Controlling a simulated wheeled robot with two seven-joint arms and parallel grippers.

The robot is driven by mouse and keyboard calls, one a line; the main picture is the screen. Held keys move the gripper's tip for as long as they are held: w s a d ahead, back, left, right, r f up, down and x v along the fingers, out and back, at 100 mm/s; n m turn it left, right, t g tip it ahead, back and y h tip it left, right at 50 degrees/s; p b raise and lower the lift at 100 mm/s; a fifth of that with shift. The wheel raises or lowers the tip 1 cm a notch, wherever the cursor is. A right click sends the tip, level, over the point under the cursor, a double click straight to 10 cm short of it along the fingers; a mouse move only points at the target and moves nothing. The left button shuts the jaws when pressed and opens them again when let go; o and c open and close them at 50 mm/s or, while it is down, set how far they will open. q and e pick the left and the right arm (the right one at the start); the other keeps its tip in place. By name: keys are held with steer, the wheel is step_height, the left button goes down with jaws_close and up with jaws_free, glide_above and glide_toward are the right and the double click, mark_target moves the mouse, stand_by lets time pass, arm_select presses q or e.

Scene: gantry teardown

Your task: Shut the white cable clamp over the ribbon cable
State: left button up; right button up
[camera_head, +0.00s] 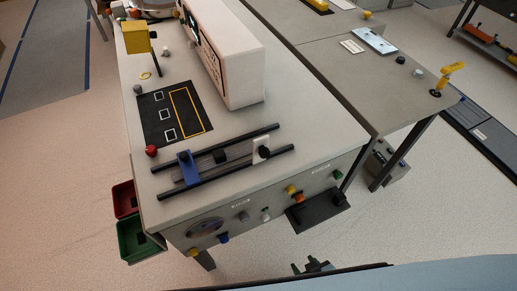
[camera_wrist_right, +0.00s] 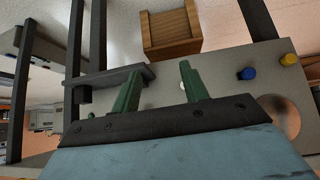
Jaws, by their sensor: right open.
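A white upright piece with a dark knob (camera_head: 262,147) stands at the right end of the two dark rails on the bench; it looks like the white cable clamp, but whether it is open or shut is too small to tell. A grey ribbed strip (camera_head: 211,163) between the rails may be the ribbon cable. My right gripper (camera_head: 303,264) is low in front of the bench, well away from the clamp. Its green fingers stand apart and empty in the right wrist view (camera_wrist_right: 160,72). My left gripper is not in view.
A blue bracket (camera_head: 187,169) and a black block (camera_head: 220,156) sit by the rails. A white instrument box (camera_head: 226,62) stands behind them. A dark shelf (camera_head: 318,211) juts from the bench front near my right gripper. A wooden crate (camera_wrist_right: 171,32) shows in the wrist view.

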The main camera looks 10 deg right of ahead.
steer(key=w+a+r+t+y+b, duration=0.1)
steer(key=w+a+r+t, duration=0.25)
steer(key=r, duration=0.45)
steer(key=w+a+r+t+y+b, duration=0.1)
steer(key=w+a+r+t, duration=0.1)
steer(key=w+r, duration=0.4)
steer(key=t+y+b, duration=0.2)
steer(key=t, duration=0.2)
glide_toward(260, 147)
steer(key=x, duration=0.3)
steer(key=f+x, duration=0.1)
steer(key=x, duration=0.5)
steer(key=shift+w+d+f, duration=0.15)
steer(key=shift+w+d, duration=0.1)
steer(key=shift+w+a, duration=0.25)
steer(key=shift+w, duration=0.4)
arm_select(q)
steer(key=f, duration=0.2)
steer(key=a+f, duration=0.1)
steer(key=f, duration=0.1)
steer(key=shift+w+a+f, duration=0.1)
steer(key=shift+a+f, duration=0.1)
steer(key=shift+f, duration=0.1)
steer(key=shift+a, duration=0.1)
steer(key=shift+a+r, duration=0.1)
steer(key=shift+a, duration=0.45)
arm_select(e)
jaws_close()
